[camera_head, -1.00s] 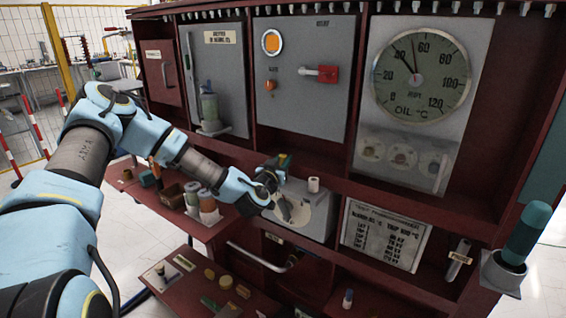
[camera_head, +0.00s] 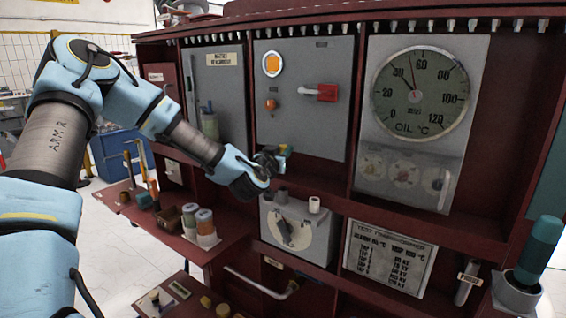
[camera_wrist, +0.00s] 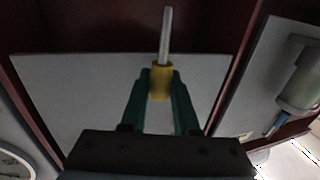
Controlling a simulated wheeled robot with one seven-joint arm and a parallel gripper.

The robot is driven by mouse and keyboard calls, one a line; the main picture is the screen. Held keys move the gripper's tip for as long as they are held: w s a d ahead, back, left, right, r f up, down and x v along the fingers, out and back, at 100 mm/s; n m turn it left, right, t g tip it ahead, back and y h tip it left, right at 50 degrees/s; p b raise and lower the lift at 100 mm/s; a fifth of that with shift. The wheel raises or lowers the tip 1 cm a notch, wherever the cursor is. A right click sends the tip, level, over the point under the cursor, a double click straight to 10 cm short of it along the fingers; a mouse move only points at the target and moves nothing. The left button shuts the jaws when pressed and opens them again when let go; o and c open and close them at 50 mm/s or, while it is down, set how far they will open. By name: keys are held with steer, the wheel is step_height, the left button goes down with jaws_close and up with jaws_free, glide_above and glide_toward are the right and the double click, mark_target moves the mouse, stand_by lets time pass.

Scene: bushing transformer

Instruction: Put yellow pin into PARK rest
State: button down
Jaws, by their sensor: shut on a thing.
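My gripper (camera_head: 284,152) is raised in front of the red cabinet, above a grey dial box (camera_head: 310,238). In the wrist view its green fingers (camera_wrist: 160,88) are shut on the yellow pin (camera_wrist: 160,82). The pin has a yellow collar and a bare metal rod pointing away from the fingers. Two short sockets stand on top of the dial box, one dark (camera_head: 281,196) and one pale (camera_head: 314,205). I cannot read a PARK label, so I cannot tell which thing is the PARK rest.
A grey panel with a red handle (camera_head: 320,92) is behind the gripper. The oil gauge (camera_head: 421,90) is to the right. A red side shelf holds jars (camera_head: 205,225) and small parts at the lower left. A teal-handled tool (camera_head: 532,250) stands in a holder at the right.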

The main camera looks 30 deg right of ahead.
steer(key=shift+r, duration=0.2)
steer(key=s+d+b, duration=0.1)
steer(key=s+b, duration=0.1)
steer(key=s, duration=0.1)
steer(key=s+d+b, duration=0.2)
steer(key=s, duration=0.1)
steer(key=s+d+b, duration=0.2)
steer(key=s, duration=0.1)
steer(key=shift+d+b, duration=0.15)
steer(key=shift+b, duration=0.25)
steer(key=shift+s+r, duration=0.3)
steer(key=shift+r, duration=0.4)
steer(key=shift+f+b, duration=0.1)
steer(key=shift+b, duration=0.5)
step_height(320, 180, down, 6)
steer(key=b, duration=0.5)
steer(key=shift+r+b, duration=0.2)
steer(key=shift+b, duration=0.1)
steer(key=shift+b, duration=0.9)
stand_by(0.8)
